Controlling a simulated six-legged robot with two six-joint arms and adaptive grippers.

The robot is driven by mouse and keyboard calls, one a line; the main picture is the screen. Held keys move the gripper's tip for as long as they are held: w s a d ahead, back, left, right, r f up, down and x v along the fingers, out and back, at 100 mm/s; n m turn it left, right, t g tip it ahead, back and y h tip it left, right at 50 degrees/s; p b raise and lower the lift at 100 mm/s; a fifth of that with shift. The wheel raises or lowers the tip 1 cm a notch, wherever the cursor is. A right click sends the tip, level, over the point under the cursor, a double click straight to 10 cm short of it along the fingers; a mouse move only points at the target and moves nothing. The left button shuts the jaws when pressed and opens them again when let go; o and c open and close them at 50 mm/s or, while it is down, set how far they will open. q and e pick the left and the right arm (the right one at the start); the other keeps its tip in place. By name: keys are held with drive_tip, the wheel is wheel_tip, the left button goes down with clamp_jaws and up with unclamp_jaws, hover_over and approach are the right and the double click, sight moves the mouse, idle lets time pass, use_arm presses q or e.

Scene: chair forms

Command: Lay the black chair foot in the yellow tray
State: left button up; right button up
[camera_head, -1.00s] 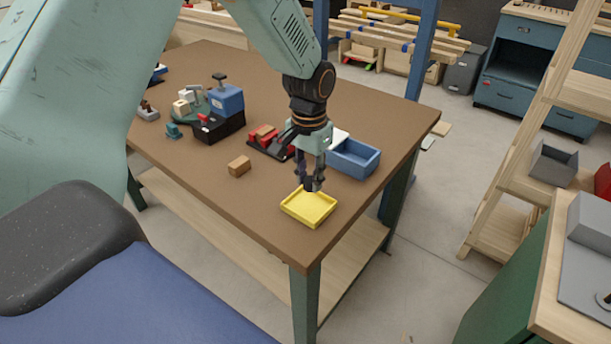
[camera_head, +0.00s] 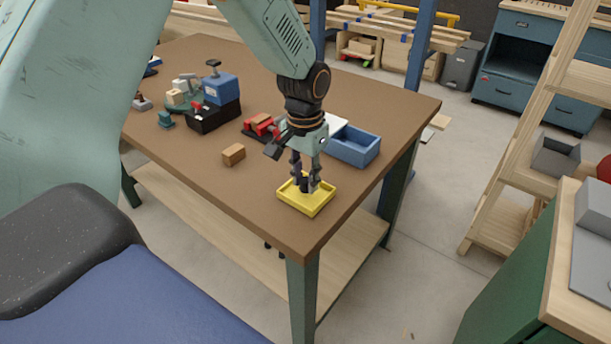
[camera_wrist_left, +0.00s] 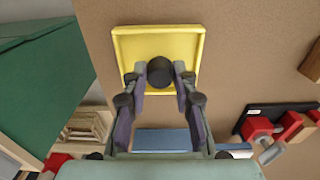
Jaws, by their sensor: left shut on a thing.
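The yellow tray (camera_head: 318,206) lies at the near corner of the brown table. My left gripper (camera_head: 306,188) points down over the tray, its fingertips low at the tray's inside. It is shut on the black chair foot (camera_head: 304,184), a dark cylinder between the fingers. In the left wrist view the black chair foot (camera_wrist_left: 160,71) shows as a round dark end between the fingertips of my left gripper (camera_wrist_left: 160,80), over the floor of the yellow tray (camera_wrist_left: 130,45). Whether the foot touches the tray floor I cannot tell. My right gripper is not in view.
A blue tray (camera_head: 358,150) stands behind the yellow tray. A small wooden block (camera_head: 233,155) lies to the left. A black holder with red parts (camera_head: 258,128) and a blue vise-like block (camera_head: 220,90) stand farther back. The table's near edges are close to the yellow tray.

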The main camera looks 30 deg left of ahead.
use_arm(q)
drive_tip(key=shift+d, duration=0.15)
drive_tip(key=shift+p, duration=0.4)
drive_tip(key=shift+f, duration=0.6)
idle(0.4)
drive_tip(key=o, duration=0.9)
drive_tip(key=shift+o, duration=0.4)
drive_tip(key=o, duration=0.4)
drive_tip(key=shift+r, duration=0.15)
